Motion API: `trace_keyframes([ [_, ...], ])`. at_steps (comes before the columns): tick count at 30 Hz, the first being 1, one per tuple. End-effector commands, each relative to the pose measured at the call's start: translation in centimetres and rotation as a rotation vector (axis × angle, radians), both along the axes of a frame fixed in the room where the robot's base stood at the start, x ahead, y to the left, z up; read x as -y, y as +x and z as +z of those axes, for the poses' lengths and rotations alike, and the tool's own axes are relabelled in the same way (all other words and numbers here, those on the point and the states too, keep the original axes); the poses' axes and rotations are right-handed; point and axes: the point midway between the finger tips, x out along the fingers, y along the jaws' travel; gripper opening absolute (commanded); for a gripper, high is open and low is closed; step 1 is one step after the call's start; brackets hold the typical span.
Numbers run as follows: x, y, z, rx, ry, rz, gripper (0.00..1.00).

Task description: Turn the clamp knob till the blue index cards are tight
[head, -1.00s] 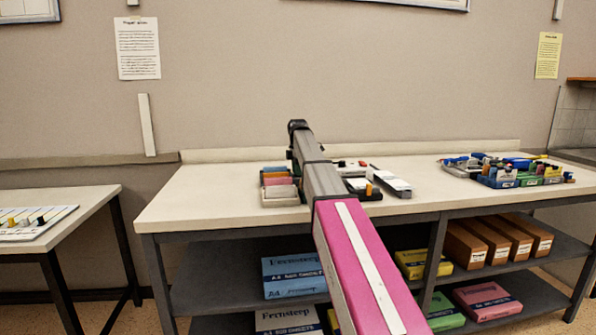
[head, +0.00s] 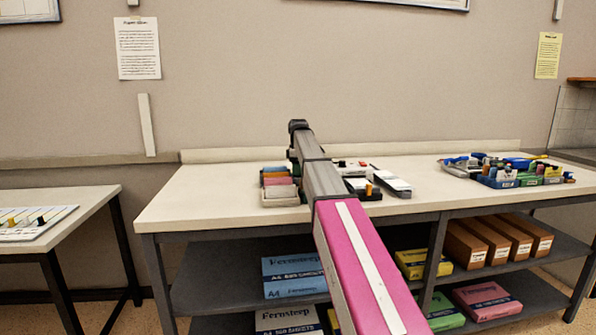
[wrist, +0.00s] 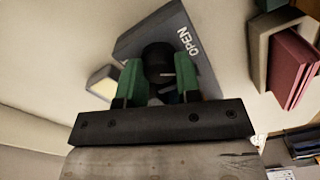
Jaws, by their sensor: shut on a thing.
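In the wrist view my gripper (wrist: 167,80) has its two green fingers on either side of a round black clamp knob (wrist: 158,58), shut on it. A thin pale line shows on the knob. The knob sits on a grey block (wrist: 183,32) marked "OPEN". A small bluish patch shows below the knob between the fingers; I cannot tell whether it is the blue index cards. In the head view my arm hides the gripper and the knob.
The workbench (head: 210,196) holds a tray of coloured card stacks (head: 280,199) left of my arm. A white box (head: 393,183) lies to its right. A cluttered stationery tray (head: 462,171) stands farther right. The bench's left end is clear.

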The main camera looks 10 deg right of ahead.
Motion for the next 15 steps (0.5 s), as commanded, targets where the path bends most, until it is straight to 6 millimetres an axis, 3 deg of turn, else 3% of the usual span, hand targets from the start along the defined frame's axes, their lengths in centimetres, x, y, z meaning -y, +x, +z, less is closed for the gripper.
trace_keyframes([
  [14, -0.01, 0.04, 0.07, 0.001, 0.000, -0.015, 0.08],
  [15, -0.01, 0.04, 0.07, 0.000, 0.001, -0.014, 0.44],
])
